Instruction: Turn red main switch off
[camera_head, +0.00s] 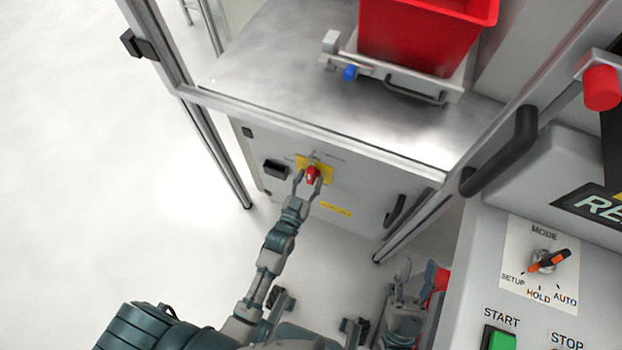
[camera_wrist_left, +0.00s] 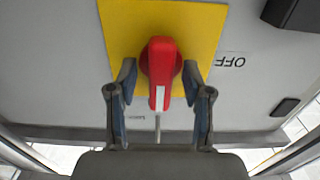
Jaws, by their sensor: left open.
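The red main switch (camera_head: 313,175) sits on a yellow plate (camera_head: 328,166) on the front panel of the grey cabinet. In the left wrist view the red switch (camera_wrist_left: 160,68) shows its handle with a white stripe pointing down the picture. The word OFF (camera_wrist_left: 229,61) is printed to the right of the yellow plate (camera_wrist_left: 205,24). My left gripper (camera_head: 312,180) is open at the switch. In the left wrist view its fingers (camera_wrist_left: 158,85) stand on both sides of the handle, with gaps visible. My right gripper (camera_head: 405,280) is low beside the control console, partly hidden.
A red bin (camera_head: 420,35) stands on the cabinet's metal top. The panel has a black handle (camera_head: 395,210) and a black latch (camera_head: 276,168). The control console (camera_head: 480,255) with its mode knob (camera_head: 548,260) is at the right. Open floor lies left.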

